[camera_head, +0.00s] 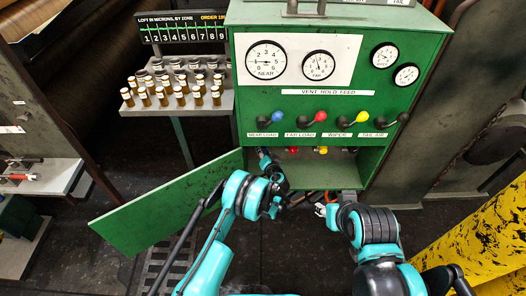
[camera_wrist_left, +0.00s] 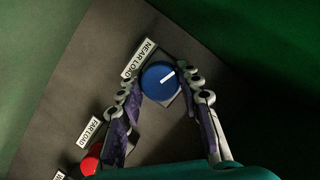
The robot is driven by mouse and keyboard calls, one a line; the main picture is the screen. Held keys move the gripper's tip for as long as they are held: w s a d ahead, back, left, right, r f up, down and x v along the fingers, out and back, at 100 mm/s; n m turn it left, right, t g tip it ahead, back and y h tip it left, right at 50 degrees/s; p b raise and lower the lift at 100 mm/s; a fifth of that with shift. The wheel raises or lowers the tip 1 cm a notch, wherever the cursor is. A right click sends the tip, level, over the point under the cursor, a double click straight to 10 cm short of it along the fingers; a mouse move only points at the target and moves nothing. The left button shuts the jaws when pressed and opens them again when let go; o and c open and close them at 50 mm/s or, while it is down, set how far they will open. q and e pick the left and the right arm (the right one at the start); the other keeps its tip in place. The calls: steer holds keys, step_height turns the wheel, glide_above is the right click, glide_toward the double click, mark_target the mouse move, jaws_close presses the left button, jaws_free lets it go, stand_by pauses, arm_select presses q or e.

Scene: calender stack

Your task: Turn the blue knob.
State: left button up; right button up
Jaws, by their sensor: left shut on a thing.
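The round blue knob (camera_wrist_left: 158,82) shows in the left wrist view beside a "NEAR LOAD" label (camera_wrist_left: 139,58). A white pointer line on its face runs toward the upper right of that view. My left gripper (camera_wrist_left: 161,88) is shut on the knob, with one finger on each side. In the head view my left gripper (camera_head: 265,156) reaches into the open lower compartment (camera_head: 312,176) of the green cabinet, and the blue knob is hidden there. My right gripper (camera_head: 324,208) is low in front of the cabinet; its finger opening is unclear.
A red knob (camera_wrist_left: 89,162) beside a "FAR LOAD" label sits lower left in the wrist view. A blue-tipped lever (camera_head: 277,117) and other levers are on the cabinet front. The green door (camera_head: 165,205) hangs open at left. A shelf of vials (camera_head: 175,100) stands left; yellow posts (camera_head: 480,235) right.

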arm_select(q)
steer(key=o, duration=1.2)
steer(key=shift+c, duration=0.2)
steer(key=shift+s+d, duration=0.1)
steer(key=v, duration=1.1)
steer(key=shift+s, duration=0.35)
steer(key=shift+d+r, duration=0.1)
steer(key=shift+r, duration=0.05)
